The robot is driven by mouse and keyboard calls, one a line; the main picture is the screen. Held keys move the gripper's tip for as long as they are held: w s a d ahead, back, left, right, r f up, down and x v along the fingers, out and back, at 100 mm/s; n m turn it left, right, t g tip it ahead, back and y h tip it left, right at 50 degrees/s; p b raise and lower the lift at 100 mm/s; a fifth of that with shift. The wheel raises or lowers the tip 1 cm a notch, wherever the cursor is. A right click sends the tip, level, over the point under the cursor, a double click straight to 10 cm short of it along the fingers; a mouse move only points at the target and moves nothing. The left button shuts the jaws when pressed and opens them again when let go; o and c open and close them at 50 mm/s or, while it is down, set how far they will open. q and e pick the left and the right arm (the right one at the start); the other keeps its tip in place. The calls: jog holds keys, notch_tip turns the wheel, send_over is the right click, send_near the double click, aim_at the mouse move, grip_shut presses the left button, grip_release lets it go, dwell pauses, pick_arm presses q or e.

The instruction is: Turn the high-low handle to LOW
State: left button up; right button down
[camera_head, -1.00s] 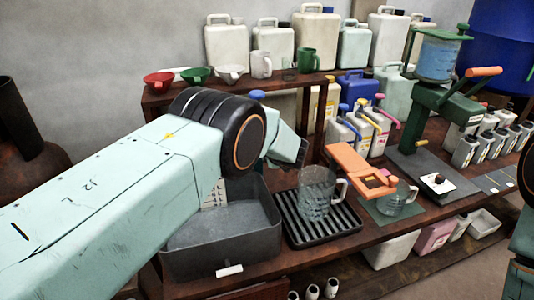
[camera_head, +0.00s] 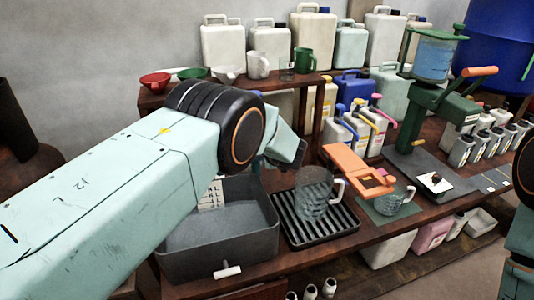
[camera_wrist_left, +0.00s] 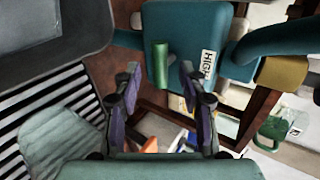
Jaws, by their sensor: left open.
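In the left wrist view a green cylindrical handle (camera_wrist_left: 161,68) sticks out in front of a teal housing (camera_wrist_left: 180,30). A white label reading HIGH (camera_wrist_left: 208,64) is on the housing to the right of the handle. No LOW label is readable. My left gripper (camera_wrist_left: 160,85) is open, with one finger on each side of the handle in the picture. I see no contact, and cannot tell how deep the handle sits between the fingertips. In the head view my left gripper (camera_head: 287,149) is partly hidden behind its wrist, and the handle is hidden.
A grey basin (camera_head: 220,248) lies below my left arm. To its right are a slatted black tray (camera_head: 338,228) with a glass jug (camera_head: 314,190), and an orange lever (camera_head: 350,165). Jugs stand on the shelf behind. A green stand (camera_head: 415,120) rises at the right.

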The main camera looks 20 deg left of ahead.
pick_arm(q)
jog(key=v, duration=0.6)
jog(key=shift+s+r, duration=0.15)
jog(key=shift+s, duration=0.1)
jog(key=shift+d, duration=0.15)
